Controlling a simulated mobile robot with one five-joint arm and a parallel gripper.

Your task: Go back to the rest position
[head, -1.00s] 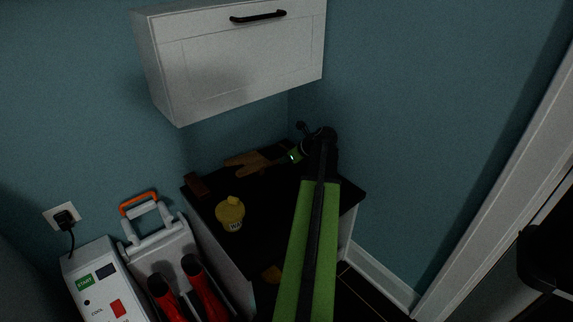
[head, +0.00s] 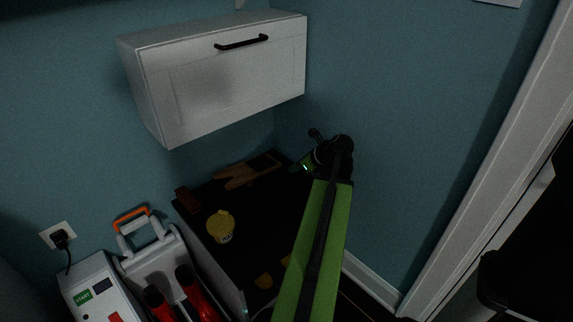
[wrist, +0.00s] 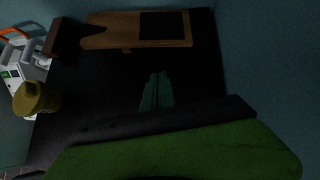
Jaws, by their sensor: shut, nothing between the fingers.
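My green and black arm reaches over the dark-topped cabinet (head: 262,218) from the lower right in the head view. In that view my gripper (head: 304,168) is small and dark near the back right of the top. In the wrist view my gripper (wrist: 157,90) has its fingers together with nothing between them, above the dark surface and apart from the objects.
A wooden board (head: 247,172) lies at the back of the top, with a brown block (head: 187,200) and a yellow container (head: 220,226) to the left. A white wall cabinet (head: 225,82) hangs above. A grey caddy (head: 152,262) stands at left.

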